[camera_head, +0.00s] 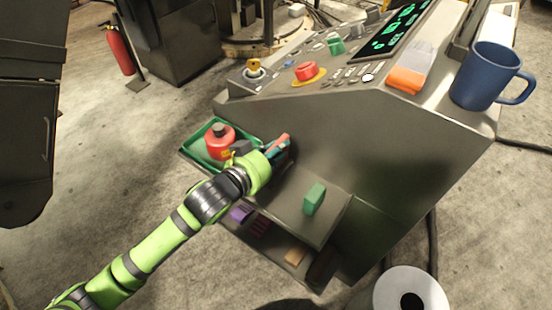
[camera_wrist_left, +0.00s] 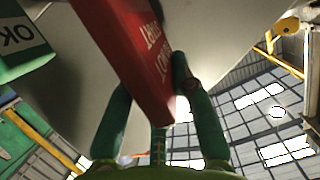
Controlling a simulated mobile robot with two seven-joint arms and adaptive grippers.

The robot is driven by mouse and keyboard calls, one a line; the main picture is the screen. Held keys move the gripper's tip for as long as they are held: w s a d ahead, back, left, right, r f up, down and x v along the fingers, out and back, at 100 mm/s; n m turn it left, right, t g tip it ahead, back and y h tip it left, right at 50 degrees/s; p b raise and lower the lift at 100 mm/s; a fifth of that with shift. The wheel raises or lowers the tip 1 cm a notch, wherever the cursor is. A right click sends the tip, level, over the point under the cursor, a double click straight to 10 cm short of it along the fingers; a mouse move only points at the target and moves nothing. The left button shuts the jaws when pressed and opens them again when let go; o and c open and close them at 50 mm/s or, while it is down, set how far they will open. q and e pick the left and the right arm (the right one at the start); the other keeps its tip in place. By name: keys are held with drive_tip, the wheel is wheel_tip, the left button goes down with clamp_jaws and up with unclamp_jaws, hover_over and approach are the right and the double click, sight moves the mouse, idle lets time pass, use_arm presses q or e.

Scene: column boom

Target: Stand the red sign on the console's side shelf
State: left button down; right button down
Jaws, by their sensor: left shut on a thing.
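In the head view only a small part of the red sign (camera_head: 281,141) shows beside my left gripper (camera_head: 277,152). The gripper is close to the console's side, above the console's side shelf (camera_head: 285,209). Whether the sign touches the shelf cannot be told. The right gripper is not in view.
A green block (camera_head: 314,198) stands on the shelf's right part. A green tray (camera_head: 190,151) with a red container (camera_head: 219,141) is at the shelf's far left. The console (camera_head: 400,150) rises behind. A lower shelf holds a purple item (camera_head: 241,214). A blue mug (camera_head: 485,75) stands on top.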

sight(276, 170)
use_arm(q)
drive_tip(key=shift+f, duration=2.05)
drive_tip(key=c, duration=1.1)
unclamp_jaws()
drive_tip(key=shift+f, duration=0.1)
drive_tip(key=shift+r, duration=0.2)
drive_tip(key=v, duration=1.2)
drive_tip(key=shift+a+b, duration=0.1)
drive_tip(key=shift+b, duration=0.3)
